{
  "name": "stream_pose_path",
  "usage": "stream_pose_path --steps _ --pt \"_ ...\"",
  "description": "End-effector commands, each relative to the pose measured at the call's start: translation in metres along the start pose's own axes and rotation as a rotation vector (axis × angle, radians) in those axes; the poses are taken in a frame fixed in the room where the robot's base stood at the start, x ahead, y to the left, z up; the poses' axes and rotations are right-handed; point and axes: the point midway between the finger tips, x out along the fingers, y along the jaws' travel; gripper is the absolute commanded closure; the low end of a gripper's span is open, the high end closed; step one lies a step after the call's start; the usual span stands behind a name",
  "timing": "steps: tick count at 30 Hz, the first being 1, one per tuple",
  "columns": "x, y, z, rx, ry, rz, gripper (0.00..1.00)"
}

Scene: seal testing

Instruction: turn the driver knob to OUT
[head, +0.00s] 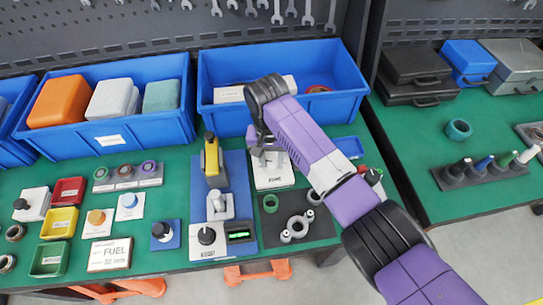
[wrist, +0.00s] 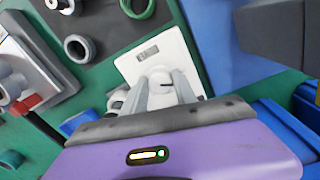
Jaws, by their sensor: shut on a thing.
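A white plate (wrist: 137,65) with a small display or label carries a round white knob (wrist: 160,75) with a dark mark on it. My gripper (wrist: 164,86) is shut on this knob, one finger on each side. In the head view my gripper (head: 264,143) reaches down over the same plate (head: 272,177), and the wrist hides most of the knob. The lettering on the plate is too small to read surely. I see no readable OUT mark, so the knob's setting cannot be told.
A blue mat (head: 238,175) with a yellow upright tool (head: 211,160) and a black knob (head: 206,235) lies left of my gripper. A dark mat (head: 322,226) with rings is in front. A blue bin (head: 225,122) stands behind. Green bench shows between them.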

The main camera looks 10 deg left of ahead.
Motion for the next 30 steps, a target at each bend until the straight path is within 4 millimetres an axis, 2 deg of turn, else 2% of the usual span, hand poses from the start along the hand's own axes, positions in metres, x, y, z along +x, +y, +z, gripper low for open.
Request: stream_pose_path --steps 13,30 --pt "-0.0011 0.0012 0.0003 -0.245 0.01 0.001 1.0" --pt "-0.0008 0.0013 -0.0004 -0.288 0.014 0.001 1.0"
